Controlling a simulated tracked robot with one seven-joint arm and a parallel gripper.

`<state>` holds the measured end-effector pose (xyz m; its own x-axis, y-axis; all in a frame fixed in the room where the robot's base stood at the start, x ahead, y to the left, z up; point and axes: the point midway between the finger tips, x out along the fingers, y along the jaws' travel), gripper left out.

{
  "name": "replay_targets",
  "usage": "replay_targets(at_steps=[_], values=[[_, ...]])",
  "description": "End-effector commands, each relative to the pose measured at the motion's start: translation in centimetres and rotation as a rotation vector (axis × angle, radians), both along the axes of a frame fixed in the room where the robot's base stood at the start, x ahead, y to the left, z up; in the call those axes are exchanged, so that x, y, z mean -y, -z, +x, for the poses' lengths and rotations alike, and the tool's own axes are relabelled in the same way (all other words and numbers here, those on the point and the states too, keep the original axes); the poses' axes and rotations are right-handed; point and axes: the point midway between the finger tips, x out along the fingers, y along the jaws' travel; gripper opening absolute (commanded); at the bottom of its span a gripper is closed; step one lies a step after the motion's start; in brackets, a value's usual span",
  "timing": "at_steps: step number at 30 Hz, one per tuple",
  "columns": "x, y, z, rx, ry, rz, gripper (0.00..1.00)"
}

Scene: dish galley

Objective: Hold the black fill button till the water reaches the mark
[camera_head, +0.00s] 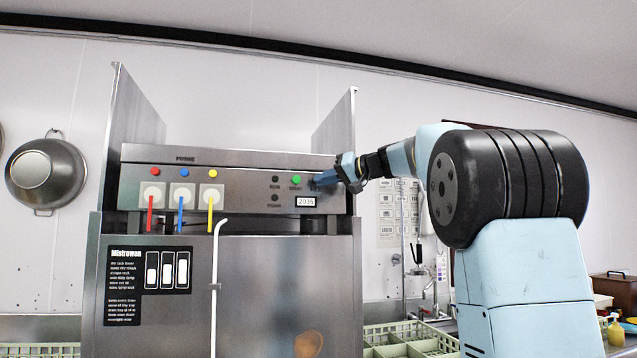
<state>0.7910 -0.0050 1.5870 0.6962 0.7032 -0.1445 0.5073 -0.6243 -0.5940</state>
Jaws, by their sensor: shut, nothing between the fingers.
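The steel dish machine (290,270) stands in the middle of the camera view. Its top control panel (240,180) carries red, blue and yellow buttons on the left, and dark buttons with a green button (296,180) on the right. My gripper (316,184) is shut and empty, its tip at the panel's right end, just right of the green button. It hides whatever is behind it; I cannot tell whether it touches a black fill button. A small display (306,202) reads about 2035. A label (167,271) shows three upright white-filled gauges; no water is plainly visible.
Upright steel side plates (334,125) rise beside the panel. A thin white pipe (214,285) runs down the front. A colander (46,174) hangs on the left wall. Green racks (410,340) and a yellow bottle (615,331) are at lower right.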

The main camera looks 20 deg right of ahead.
Motion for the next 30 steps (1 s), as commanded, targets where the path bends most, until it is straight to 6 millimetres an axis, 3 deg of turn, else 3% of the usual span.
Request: replay_targets(at_steps=[30], values=[[0.03,-0.13,0.79,0.0,0.0,0.0,0.0]])
